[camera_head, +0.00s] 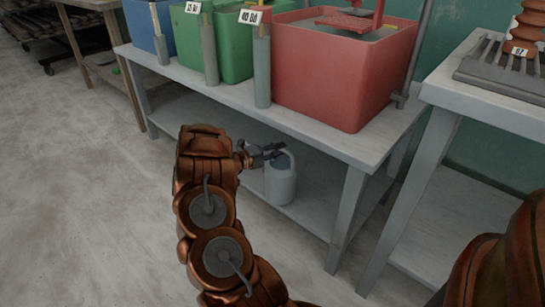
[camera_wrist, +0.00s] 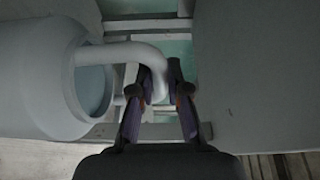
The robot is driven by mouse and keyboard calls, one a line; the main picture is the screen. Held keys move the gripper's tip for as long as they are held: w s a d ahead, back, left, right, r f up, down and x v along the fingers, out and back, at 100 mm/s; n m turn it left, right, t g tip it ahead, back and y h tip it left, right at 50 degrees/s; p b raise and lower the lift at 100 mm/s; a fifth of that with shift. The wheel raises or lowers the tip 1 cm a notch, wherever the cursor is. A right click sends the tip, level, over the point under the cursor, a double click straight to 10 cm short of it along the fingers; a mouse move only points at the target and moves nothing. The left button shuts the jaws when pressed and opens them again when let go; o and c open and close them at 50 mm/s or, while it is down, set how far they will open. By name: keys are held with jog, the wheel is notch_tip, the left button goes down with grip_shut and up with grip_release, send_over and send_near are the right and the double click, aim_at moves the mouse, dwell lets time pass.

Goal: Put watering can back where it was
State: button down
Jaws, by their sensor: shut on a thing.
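The watering can (camera_head: 281,182) is pale grey with a looped handle. In the head view it is upright over the lower shelf (camera_head: 228,150) of the middle table, near its front; I cannot tell whether its base touches the shelf. My gripper (camera_head: 272,152) reaches in from the left at the height of its handle. In the wrist view the can (camera_wrist: 40,80) lies at the left, its round opening partly visible. The handle (camera_wrist: 135,52) curves in between the fingers of my gripper (camera_wrist: 160,88), which are shut on it.
The tabletop (camera_head: 235,95) is close above my gripper. It carries a red bin (camera_head: 335,75), a green bin (camera_head: 232,50) and a blue bin (camera_head: 145,28). A table leg (camera_head: 347,215) stands right of the can. Another table (camera_head: 490,105) is at the right. Floor at left is clear.

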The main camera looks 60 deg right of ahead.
aim_at(274, 164)
jog(key=s+d+f+b, duration=0.4)
jog(key=s+d, duration=0.1)
jog(key=d, duration=0.4)
jog(key=shift+f+b, duration=0.2)
jog(key=shift+b, duration=0.2)
jog(key=shift+d, duration=0.1)
dwell(0.4)
jog(key=c, duration=1.2)
grip_release()
jog(key=shift+s+f, duration=0.1)
jog(key=shift+f, duration=0.05)
jog(key=shift+o, duration=0.2)
jog(key=p+v, duration=0.2)
jog(key=v, duration=0.3)
jog(key=p+v, duration=0.1)
jog(key=v, duration=0.4)
jog(key=shift+r+p, duration=0.2)
jog(key=shift+p, duration=0.2)
jog(key=shift+v, duration=1.05)
